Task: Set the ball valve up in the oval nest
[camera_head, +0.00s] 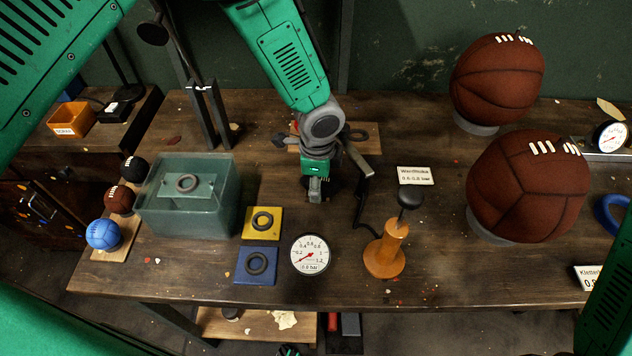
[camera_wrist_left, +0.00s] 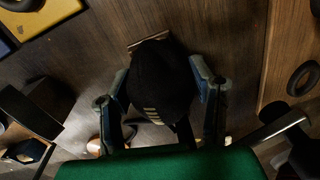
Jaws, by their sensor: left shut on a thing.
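My left gripper (camera_head: 316,190) points down over the middle of the table and is shut on a dark, rounded thing with pale stripes (camera_wrist_left: 162,80), seemingly a black ball. In the left wrist view the two fingers stand on either side of it. In the head view the gripper mostly hides it. No valve can be made out on it. A wooden board (camera_head: 371,144) with a black ring (camera_head: 357,134) lies behind the gripper; the ring also shows at the right of the left wrist view (camera_wrist_left: 303,78). I cannot tell which holder is the oval nest. My right gripper is not in view.
Yellow (camera_head: 248,232) and blue (camera_head: 241,276) plates with black rings lie left of a pressure gauge (camera_head: 310,255). A glassy tank (camera_head: 185,217) and small balls (camera_head: 103,235) are at left. An orange pump (camera_head: 386,257) and two big brown balls (camera_head: 528,187) stand at right.

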